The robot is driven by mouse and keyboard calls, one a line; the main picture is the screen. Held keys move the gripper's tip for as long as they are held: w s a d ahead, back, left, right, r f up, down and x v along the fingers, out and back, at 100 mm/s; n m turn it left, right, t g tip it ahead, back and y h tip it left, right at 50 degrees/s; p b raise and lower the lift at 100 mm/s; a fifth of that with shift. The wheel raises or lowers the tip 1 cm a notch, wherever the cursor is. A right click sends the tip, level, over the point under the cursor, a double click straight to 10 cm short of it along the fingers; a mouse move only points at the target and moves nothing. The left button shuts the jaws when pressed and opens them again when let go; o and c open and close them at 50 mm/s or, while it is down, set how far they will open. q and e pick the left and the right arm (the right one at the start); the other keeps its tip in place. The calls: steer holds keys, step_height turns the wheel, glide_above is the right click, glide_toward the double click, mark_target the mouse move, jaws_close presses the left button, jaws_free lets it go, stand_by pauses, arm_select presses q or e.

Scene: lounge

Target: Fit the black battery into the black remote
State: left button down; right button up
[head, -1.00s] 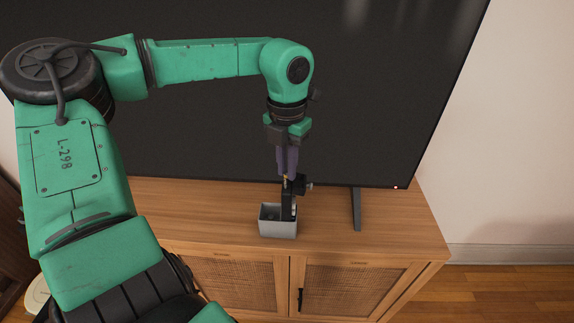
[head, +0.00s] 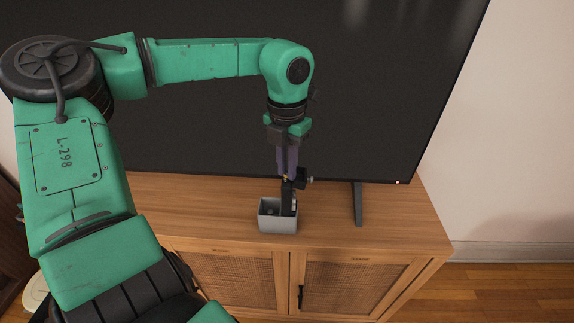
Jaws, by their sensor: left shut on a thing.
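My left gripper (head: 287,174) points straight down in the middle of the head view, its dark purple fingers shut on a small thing. That thing seems to be the black battery; it is mostly hidden, with only a tiny yellowish spot showing at the fingertips. Directly below is the black remote (head: 287,198), standing upright in a small grey open box (head: 278,226). A short dark piece (head: 304,181) sticks out to the right near its top. I cannot tell whether the battery touches the remote or is inside it. My right gripper is not in view.
The box stands on a wooden cabinet (head: 400,220) with woven door panels. A large dark television (head: 380,90) rises close behind my gripper, with its thin stand foot (head: 358,206) right of the box. The cabinet top left of the box is clear.

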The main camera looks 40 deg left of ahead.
arm_select(q)
steer(key=shift+f, duration=0.2)
steer(key=c, duration=0.8)
jaws_free()
steer(key=shift+o, duration=0.2)
steer(key=shift+r+p, duration=2.1)
steer(key=shift+r, duration=1)
steer(key=shift+f, duration=0.1)
